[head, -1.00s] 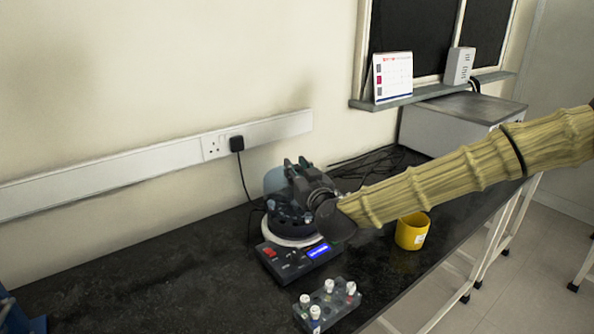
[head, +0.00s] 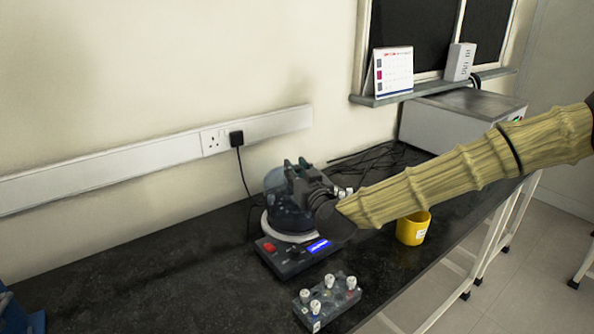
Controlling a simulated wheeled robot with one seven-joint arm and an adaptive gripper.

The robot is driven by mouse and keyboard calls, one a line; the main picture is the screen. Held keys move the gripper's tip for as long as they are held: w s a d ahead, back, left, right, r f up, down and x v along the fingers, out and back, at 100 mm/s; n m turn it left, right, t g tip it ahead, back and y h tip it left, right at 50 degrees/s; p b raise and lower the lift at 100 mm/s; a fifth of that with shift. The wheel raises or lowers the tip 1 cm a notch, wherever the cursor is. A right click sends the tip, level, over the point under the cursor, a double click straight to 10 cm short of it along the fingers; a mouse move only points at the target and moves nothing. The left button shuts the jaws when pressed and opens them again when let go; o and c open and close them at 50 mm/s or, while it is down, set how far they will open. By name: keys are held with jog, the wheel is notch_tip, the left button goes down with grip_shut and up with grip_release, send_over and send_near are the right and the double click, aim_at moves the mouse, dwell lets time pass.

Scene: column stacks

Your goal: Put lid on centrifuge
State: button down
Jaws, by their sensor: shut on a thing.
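The centrifuge (head: 285,257) stands on the dark bench, with a red switch and a lit blue display on its front. A translucent bluish dome lid (head: 284,212) sits at the top of the centrifuge, over the rotor area. My gripper (head: 296,183) is shut on the lid at its upper right. The gripper and wrist hide the lid's right side and the fingertips. I cannot tell whether the lid's rim fully touches the white ring (head: 268,228) of the centrifuge.
A grey tube rack (head: 327,302) with several white-capped tubes stands in front of the centrifuge. A yellow cup (head: 413,228) is to the right, below my arm. Black cables (head: 375,162) lie behind.

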jog(key=shift+f+b, duration=1.4)
jog(key=shift+f, duration=1.1)
jog(key=c, duration=1.1)
grip_release()
jog(key=o, duration=0.5)
jog(key=shift+c, duration=0.2)
jog(key=shift+r, duration=0.2)
jog(key=shift+r+p, duration=1.95)
jog(key=shift+r, duration=0.9)
